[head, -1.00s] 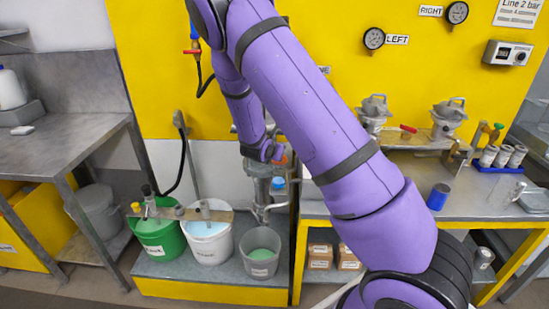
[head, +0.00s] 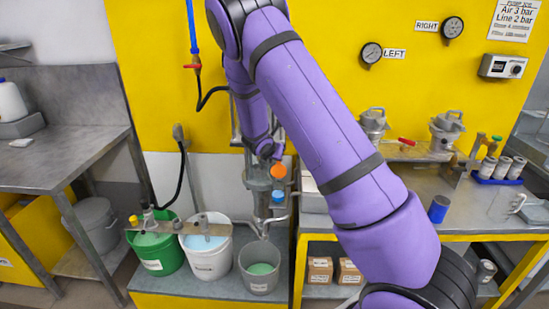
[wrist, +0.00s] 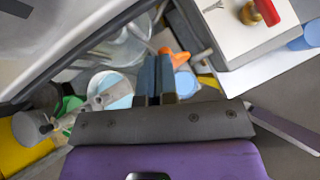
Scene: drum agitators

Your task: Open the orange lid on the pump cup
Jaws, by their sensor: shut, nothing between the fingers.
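The orange lid (head: 279,170) shows as a small, roundish orange face at the upper right of the grey metal pump cup (head: 258,185). It seems tilted up, but its exact angle is hard to tell. The orange part also shows in the wrist view (wrist: 178,55), just right of my fingertips. My gripper (wrist: 156,70) is shut and empty, with its two dark fingers together. In the head view, my gripper (head: 268,152) is just above and left of the lid. Whether it touches the lid is unclear. My fingers hide part of the cup in the wrist view.
A blue cap (head: 278,196) sits just below the lid. A green bucket (head: 155,247), a white bucket (head: 207,248) and a grey bucket (head: 260,266) stand below. A workbench (head: 420,185) with pots and a blue cup (head: 438,209) is at right.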

